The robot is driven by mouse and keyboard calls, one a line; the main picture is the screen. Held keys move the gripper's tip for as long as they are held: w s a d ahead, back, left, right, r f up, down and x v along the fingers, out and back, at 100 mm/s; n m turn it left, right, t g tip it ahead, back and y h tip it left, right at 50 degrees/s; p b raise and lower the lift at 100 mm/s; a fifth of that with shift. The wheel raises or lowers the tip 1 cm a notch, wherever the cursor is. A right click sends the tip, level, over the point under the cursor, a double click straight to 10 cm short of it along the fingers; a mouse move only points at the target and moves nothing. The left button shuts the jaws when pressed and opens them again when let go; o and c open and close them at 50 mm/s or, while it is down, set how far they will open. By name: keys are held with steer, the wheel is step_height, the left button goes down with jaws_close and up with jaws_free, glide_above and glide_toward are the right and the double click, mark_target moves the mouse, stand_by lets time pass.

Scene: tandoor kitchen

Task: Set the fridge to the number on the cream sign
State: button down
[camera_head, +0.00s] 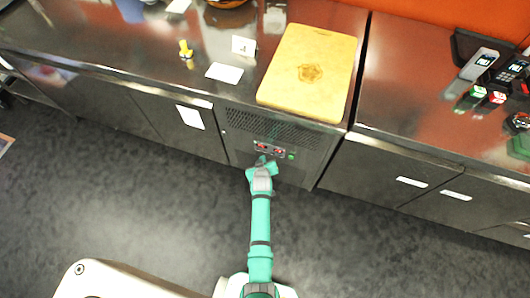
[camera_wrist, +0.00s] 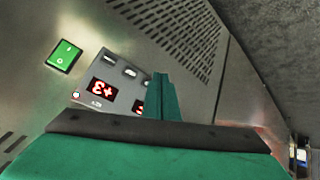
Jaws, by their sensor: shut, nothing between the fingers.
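The fridge (camera_head: 238,140) is a dark metal unit under the counter with a vent grille. Its control panel has two red displays; the right one in the head view (camera_head: 279,151) shows in the wrist view (camera_wrist: 102,89), upside down, apparently reading +3. The other display (camera_wrist: 139,106) is mostly hidden by my fingers. Small grey buttons (camera_wrist: 129,72) and a green rocker switch (camera_wrist: 64,56) sit beside them. My gripper (camera_head: 262,162) is shut and empty at the panel; its fingertips also show in the wrist view (camera_wrist: 160,78). I cannot tell contact. A small pale sign (camera_head: 244,45) stands on the counter, its writing unreadable.
A cutting board (camera_head: 291,83) lies on the counter above the fridge. A flat white card (camera_head: 225,73) and a yellow object (camera_head: 185,49) lie left of it. A white sheet (camera_head: 190,117) is on the neighbouring door. Handheld devices (camera_head: 480,63) stand at right. The floor is clear.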

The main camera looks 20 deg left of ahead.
stand_by(0.4)
steer(key=shift+w, duration=0.4)
steer(key=shift+w, duration=0.4)
stand_by(0.5)
steer(key=shift+s, duration=0.15)
stand_by(0.3)
steer(key=shift+s, duration=0.65)
steer(key=shift+s, duration=0.1)
steer(key=shift+s+a, duration=0.1)
steer(key=shift+s, duration=2.35)
